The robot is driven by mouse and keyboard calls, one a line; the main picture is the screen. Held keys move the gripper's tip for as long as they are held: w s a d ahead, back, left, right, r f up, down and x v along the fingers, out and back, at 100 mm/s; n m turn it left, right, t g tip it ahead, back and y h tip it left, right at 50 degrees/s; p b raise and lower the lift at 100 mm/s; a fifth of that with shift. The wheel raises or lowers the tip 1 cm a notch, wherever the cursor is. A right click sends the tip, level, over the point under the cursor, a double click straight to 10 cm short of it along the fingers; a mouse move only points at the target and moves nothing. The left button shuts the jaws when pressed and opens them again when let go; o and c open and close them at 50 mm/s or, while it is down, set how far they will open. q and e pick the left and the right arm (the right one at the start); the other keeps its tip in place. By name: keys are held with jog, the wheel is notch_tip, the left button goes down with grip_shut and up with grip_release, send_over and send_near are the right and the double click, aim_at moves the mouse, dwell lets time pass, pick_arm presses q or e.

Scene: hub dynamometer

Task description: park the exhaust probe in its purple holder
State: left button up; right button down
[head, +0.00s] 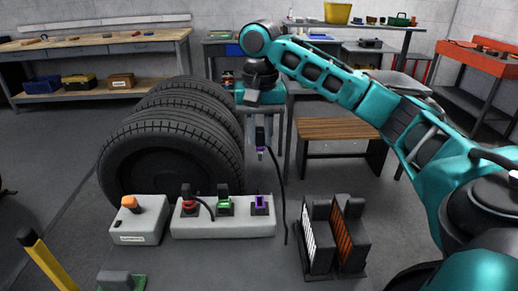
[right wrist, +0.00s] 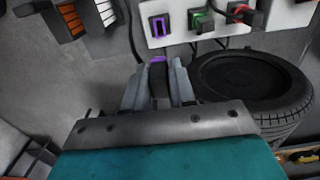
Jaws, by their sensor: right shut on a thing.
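The exhaust probe (head: 261,140) is a dark handle with a purple band and a black cable hanging from it. My right gripper (head: 258,122) is shut on it and holds it in the air, above and behind the purple holder (head: 260,205). The holder is an empty-looking purple-rimmed slot at the right end of the pale holder block (head: 222,229). In the right wrist view, the probe (right wrist: 158,68) sits between the fingers, apart from the purple holder (right wrist: 159,26) beyond it. My left gripper is not in view.
A green holder (head: 225,206) and a red holder (head: 190,205), both occupied, stand left of the purple one. A box with an orange knob (head: 129,203) is farther left. Large tyres (head: 165,155) stand behind. Black racks with white and orange panels (head: 335,238) stand right.

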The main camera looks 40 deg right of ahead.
aim_at(260, 160)
jog(key=f, duration=0.6)
jog(key=shift+s+a+f, duration=0.15)
jog(key=shift+s+f, duration=0.1)
jog(key=shift+f, duration=0.1)
jog(key=shift+w+f, duration=0.1)
jog(key=shift+f, duration=2.8)
jog(key=shift+f, duration=0.15)
jog(key=shift+f, duration=0.45)
jog(key=shift+f, duration=0.35)
jog(key=shift+f, duration=0.35)
